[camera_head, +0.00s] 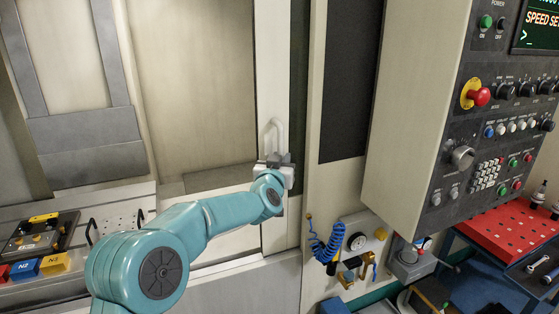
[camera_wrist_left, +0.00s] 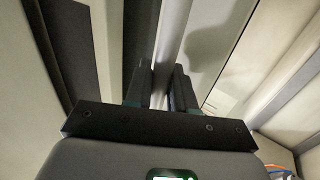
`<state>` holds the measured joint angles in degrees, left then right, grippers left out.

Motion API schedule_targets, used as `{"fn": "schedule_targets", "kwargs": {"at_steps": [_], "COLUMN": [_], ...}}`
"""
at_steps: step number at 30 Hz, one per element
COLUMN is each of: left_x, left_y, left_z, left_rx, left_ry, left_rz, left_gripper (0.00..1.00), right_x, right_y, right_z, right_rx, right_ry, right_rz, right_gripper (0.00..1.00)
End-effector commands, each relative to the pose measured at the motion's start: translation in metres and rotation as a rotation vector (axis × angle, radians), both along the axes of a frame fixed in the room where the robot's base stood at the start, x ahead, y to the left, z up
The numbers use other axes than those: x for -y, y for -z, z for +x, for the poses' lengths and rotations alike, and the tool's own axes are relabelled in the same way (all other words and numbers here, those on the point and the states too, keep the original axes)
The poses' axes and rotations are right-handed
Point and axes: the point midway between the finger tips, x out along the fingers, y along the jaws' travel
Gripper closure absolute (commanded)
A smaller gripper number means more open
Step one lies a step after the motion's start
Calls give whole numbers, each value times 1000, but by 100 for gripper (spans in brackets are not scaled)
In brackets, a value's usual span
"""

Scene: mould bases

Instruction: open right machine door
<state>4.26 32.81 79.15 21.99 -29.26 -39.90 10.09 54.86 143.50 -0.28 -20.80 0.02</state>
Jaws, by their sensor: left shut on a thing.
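The machine door (camera_head: 274,60) is a pale, tall panel in the middle of the head view. A light upright bar handle (camera_head: 279,128) stands out from it. My left gripper (camera_head: 275,158) is at the lower part of this handle and is shut on it. In the left wrist view the two dark fingers of the left gripper (camera_wrist_left: 160,82) stand on either side of the pale handle bar (camera_wrist_left: 172,45). The fingers hide part of the bar. My right gripper is not in view.
A control panel (camera_head: 493,130) with a red stop button juts out at the right. Below it are a blue coiled hose (camera_head: 328,240) and a red-topped cart (camera_head: 510,235). At the left, a fixture plate (camera_head: 38,236) and yellow and blue blocks lie on a pale surface.

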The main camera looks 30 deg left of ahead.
Motion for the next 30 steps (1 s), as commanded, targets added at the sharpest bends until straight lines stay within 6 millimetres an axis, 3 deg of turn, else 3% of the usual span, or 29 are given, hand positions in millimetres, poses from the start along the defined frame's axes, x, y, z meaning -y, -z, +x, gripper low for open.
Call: {"fn": "schedule_targets", "kwargs": {"at_steps": [17,18,20,30], "left_x": [-1,-1,-1,1], "left_y": [2,2,2,1], "left_z": [-3,-3,-2,-4], "left_rx": [-3,-4,-3,-1], "left_ry": [3,3,2,1], "left_rz": [-3,-3,-3,-2], "left_gripper": [100,73,59,59], "right_x": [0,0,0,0], "right_y": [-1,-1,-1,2], "right_z": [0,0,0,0], "right_rx": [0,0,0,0], "right_ry": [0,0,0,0], "right_rz": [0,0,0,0], "right_gripper": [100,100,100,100]}}
